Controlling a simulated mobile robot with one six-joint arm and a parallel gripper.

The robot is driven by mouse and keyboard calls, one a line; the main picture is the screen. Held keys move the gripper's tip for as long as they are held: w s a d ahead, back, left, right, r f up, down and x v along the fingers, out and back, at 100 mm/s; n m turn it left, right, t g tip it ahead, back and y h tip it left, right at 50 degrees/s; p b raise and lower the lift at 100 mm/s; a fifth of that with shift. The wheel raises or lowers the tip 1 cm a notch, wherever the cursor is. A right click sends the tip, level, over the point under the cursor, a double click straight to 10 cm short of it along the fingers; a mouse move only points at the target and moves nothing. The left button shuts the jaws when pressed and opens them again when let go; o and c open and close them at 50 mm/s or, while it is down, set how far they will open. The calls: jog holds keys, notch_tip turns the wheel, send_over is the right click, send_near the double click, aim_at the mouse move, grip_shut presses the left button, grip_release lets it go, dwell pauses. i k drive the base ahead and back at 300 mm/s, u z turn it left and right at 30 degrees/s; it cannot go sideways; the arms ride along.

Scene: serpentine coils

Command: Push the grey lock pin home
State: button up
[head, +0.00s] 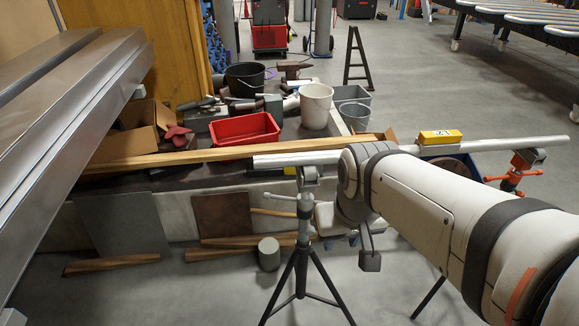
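A pale grey pin-like rod (280,196) sticks out to the left from the column of a dark tripod stand (304,240). I cannot tell for sure that it is the lock pin, or how far in it sits. The stand's head (309,176) is under a long pale pipe (510,145), whose near left end is at centre. My white arm comes in from the lower right and its wrist end is just right of the stand's head. My gripper is hidden behind the wrist, so its fingers do not show.
A second stand with an orange head (517,172) is under the pipe at right. A yellow box (440,137) sits on the pipe. A red bin (245,130) and buckets stand behind. A grey cylinder (269,253) stands left of the tripod. Metal beams (75,130) fill the left side.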

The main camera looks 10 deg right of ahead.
aim_at(309, 230)
jog(key=i, duration=0.4)
jog(key=u, duration=0.1)
jog(key=k, duration=0.35)
jog(key=z, duration=0.8)
jog(key=k, duration=1.15)
jog(key=u, duration=1.1)
jog(key=i, duration=1)
jog(key=u, duration=0.05)
